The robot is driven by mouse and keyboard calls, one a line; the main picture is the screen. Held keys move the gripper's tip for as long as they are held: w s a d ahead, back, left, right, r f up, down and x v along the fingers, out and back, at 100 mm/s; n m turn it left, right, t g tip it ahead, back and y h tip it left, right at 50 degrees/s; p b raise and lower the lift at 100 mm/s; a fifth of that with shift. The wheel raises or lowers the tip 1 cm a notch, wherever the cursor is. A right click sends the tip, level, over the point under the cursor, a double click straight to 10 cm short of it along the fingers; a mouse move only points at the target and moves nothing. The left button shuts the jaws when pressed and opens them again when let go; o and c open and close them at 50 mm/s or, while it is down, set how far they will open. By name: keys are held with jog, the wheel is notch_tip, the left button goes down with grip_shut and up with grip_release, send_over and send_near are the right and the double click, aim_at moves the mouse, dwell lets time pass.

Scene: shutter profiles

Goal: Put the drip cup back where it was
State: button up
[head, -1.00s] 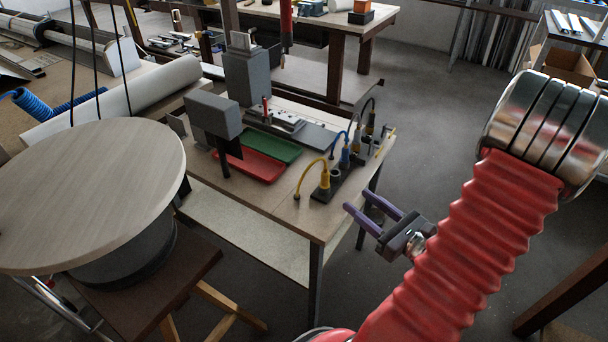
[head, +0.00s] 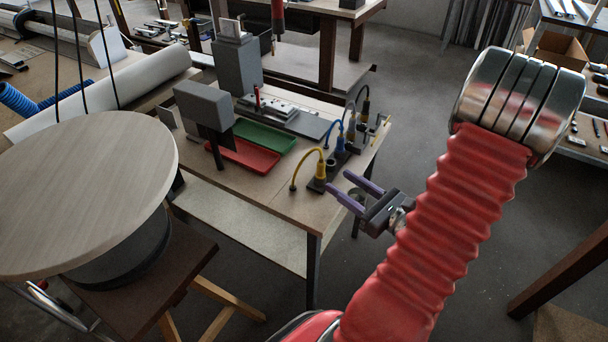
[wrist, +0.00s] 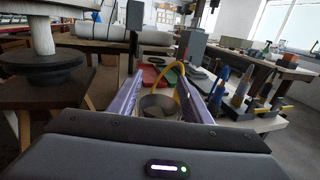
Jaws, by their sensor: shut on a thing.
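My gripper (head: 343,183) has purple fingers and is shut on the drip cup, just off the right front edge of the wooden table (head: 262,193). In the wrist view the drip cup (wrist: 160,106) is a small round grey cup, upright between the fingers. In the head view the cup shows only in part between the fingers. On the table's right side a dark rack holds a yellow oiler (head: 319,172), a blue oiler (head: 340,143) and others with curved spouts. I cannot tell which spot on the rack is the cup's place.
A red tray (head: 243,155), a green tray (head: 265,137) and a grey column machine (head: 237,65) stand on the table. A large round wooden disc (head: 80,190) stands at the left. The floor right of the table is clear.

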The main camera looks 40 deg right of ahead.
jog(key=w+a+f+n+y, duration=0.1)
jog(key=w+y, duration=0.1)
jog(key=w, duration=0.3)
jog(key=w+a+f+n+g+y, duration=0.1)
jog(key=w+a+n+y, duration=0.1)
jog(key=w, duration=0.4)
jog(key=shift+w+a+f+y, duration=0.2)
jog(key=shift+w+f+y, duration=0.05)
jog(key=shift+f+y, duration=0.05)
jog(key=shift+f, duration=0.1)
jog(key=shift+f, duration=3.3)
jog(key=shift+f, duration=0.55)
jog(key=o, duration=1.2)
jog(key=shift+s, duration=0.1)
jog(key=v, duration=1.3)
jog(key=shift+s+d, duration=0.2)
jog(key=shift+s, duration=0.1)
